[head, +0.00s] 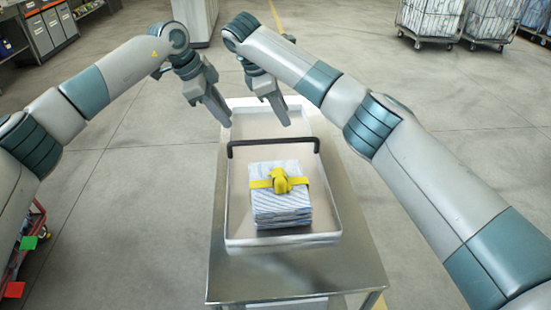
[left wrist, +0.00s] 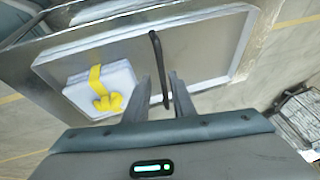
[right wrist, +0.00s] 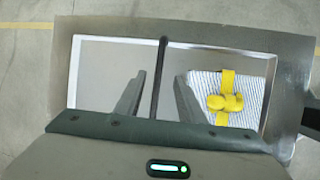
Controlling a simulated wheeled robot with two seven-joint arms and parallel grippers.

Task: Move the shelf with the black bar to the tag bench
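The shelf (head: 332,190) is a shallow white tray with raised rims. A black bar (head: 273,143) spans its width above the tray. A blue-and-white striped folded stack (head: 281,208), tied with a yellow strap and bow (head: 280,180), lies in the near part. My left gripper (head: 213,108) is open above the far left of the tray. My right gripper (head: 276,108) is open above the tray's far part. In the left wrist view (left wrist: 160,78) and right wrist view (right wrist: 160,82) the bar appears between the parted fingers; neither gripper visibly holds it.
The shelf rests on a metal bench (head: 290,280) with bare top at the near end. Grey bins (head: 45,32) stand back left, and wheeled carts of striped cloth (head: 435,20) back right. Red containers (head: 20,260) are at the left edge.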

